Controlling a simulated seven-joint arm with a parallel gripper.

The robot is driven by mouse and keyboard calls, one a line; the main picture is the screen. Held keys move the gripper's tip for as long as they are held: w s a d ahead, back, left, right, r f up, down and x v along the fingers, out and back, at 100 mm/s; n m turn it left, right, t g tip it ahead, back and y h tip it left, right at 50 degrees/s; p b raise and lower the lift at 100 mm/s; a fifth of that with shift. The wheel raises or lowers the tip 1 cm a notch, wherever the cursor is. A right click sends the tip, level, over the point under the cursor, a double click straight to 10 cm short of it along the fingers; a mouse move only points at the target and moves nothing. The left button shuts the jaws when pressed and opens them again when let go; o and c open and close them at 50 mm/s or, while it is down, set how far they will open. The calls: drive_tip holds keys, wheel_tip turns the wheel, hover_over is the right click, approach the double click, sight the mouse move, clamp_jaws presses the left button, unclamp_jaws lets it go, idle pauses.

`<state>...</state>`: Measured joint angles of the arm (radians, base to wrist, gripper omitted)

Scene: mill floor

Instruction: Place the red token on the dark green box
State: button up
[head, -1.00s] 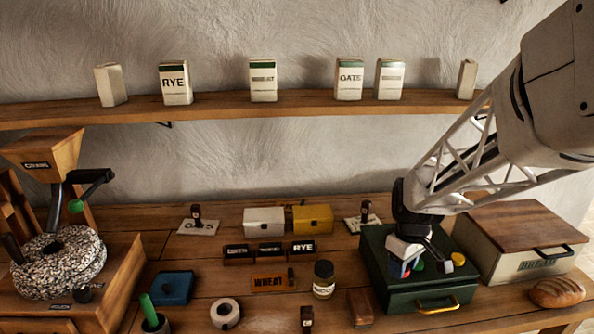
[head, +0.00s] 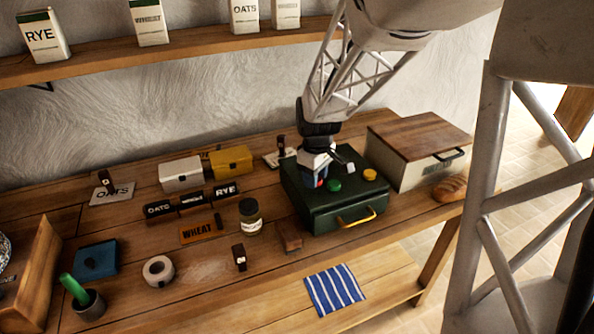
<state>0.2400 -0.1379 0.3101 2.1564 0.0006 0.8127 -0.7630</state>
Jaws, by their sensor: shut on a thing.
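The dark green box (head: 345,217) with a yellow handle stands at the right of the bench. My gripper (head: 317,182) points down at the left part of its lid. It is shut on the red token (head: 320,184), which shows only as a small red patch at the fingertips. The token is at or just above the lid; I cannot tell whether it touches. A green token (head: 334,186) lies on the lid just right of my gripper, and a yellow token (head: 369,175) lies further right.
A cream chest (head: 412,172) with a wooden lid stands close behind and right of the box. A jar (head: 250,217) and a brown block (head: 289,237) are to its left. White (head: 180,174) and yellow (head: 231,161) boxes stand behind. A striped cloth (head: 334,289) lies below, in front.

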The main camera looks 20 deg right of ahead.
sight(314, 193)
drive_tip(key=shift+f, duration=1.65)
drive_tip(key=shift+f, duration=0.2)
drive_tip(key=o, duration=0.6)
drive_tip(key=shift+r, duration=0.2)
wheel_tip(314, 193, up, 12)
